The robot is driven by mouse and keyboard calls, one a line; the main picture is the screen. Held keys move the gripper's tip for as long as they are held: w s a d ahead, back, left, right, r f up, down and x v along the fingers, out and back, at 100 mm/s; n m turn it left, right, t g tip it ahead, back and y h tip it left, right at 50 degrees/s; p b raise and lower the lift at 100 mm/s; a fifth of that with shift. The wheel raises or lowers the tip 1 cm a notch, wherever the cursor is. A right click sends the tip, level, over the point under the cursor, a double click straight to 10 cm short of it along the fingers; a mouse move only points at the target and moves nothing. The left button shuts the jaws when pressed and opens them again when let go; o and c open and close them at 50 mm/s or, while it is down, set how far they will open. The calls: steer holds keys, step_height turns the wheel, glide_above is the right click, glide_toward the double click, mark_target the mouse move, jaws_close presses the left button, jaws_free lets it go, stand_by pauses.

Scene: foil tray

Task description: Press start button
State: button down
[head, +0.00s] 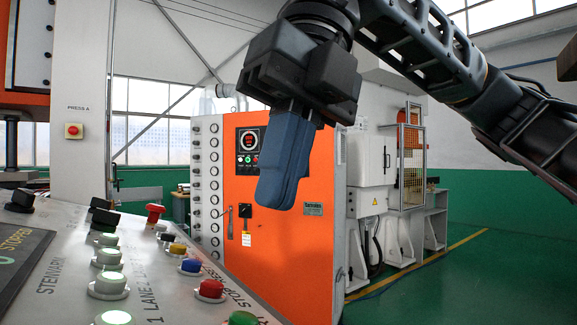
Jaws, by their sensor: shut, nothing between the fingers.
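A grey control panel (62,270) fills the lower left in the head view, with several buttons on it. White buttons, one of them (110,284), stand in a row, and the nearest white one (114,318) looks lit and is cut by the bottom edge. A green button (243,318) is at the panel's near right, also cut off. Which one is the start button I cannot tell from the lettering. My gripper (274,195) points down with its blue fingers shut and empty. In the picture it is above and right of the panel, apart from the buttons.
A red button (210,290), a blue button (191,266) and a yellow one (178,248) sit close together. A red knob (154,213) and black switches stand at the panel's far side. A dark display (18,252) reads "STOPPED". An orange cabinet (300,240) stands behind my gripper.

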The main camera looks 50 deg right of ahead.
mark_target(245, 315)
steer(key=b+x, duration=0.3)
steer(key=x, duration=0.5)
steer(key=shift+f, duration=0.1)
steer(key=shift+a+b, duration=0.1)
steer(key=shift+b, duration=0.25)
